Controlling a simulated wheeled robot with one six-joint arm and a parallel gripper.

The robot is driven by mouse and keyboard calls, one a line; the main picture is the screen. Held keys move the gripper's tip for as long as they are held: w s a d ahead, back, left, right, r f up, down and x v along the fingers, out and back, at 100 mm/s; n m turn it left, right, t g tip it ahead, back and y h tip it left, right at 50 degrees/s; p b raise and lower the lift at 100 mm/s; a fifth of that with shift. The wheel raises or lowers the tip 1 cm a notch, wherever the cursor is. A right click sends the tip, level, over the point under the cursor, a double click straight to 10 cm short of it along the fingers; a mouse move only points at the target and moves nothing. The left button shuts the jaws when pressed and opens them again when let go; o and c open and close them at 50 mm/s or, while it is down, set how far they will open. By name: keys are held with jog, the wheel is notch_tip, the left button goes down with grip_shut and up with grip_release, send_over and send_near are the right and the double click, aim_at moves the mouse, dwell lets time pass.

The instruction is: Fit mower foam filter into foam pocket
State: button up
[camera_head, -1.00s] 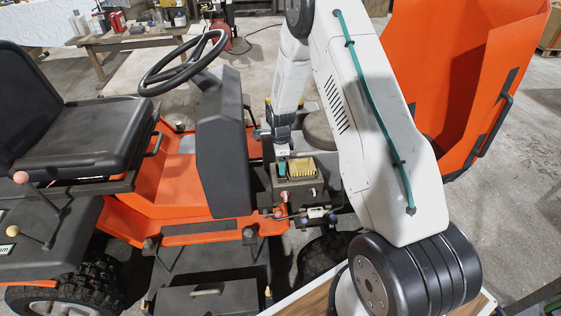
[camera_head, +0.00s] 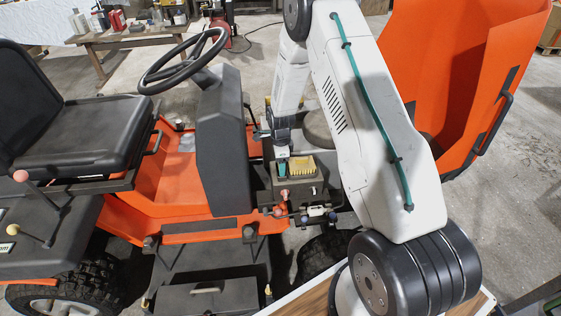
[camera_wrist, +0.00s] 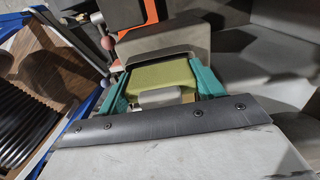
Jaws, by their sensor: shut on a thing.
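The foam filter is a yellow-green block (camera_wrist: 162,74) between the two teal fingers of my gripper (camera_wrist: 160,84) in the wrist view. The fingers are shut on its sides. In the head view my gripper (camera_head: 282,167) points down at a dark box on the mower, and a yellow ribbed top (camera_head: 301,166) shows beside the visible teal finger. The foam pocket is not clearly visible; the dark box (camera_head: 300,189) lies under the yellow part. I cannot tell how deep the filter sits.
The orange mower has a seat (camera_head: 75,135) and steering wheel (camera_head: 185,62) at left. A dark upright console (camera_head: 220,150) stands left of my gripper. The raised orange hood (camera_head: 455,80) is at right. Small levers and fittings (camera_head: 315,211) sit below the box.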

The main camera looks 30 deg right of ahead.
jog(key=shift+f, duration=0.2)
jog(key=shift+r, duration=0.1)
jog(key=shift+r, duration=0.1)
jog(key=shift+r, duration=0.6)
jog(key=shift+f, duration=0.4)
dwell(0.5)
jog(key=shift+f, duration=0.4)
jog(key=o, duration=1.1)
jog(key=shift+r, duration=0.15)
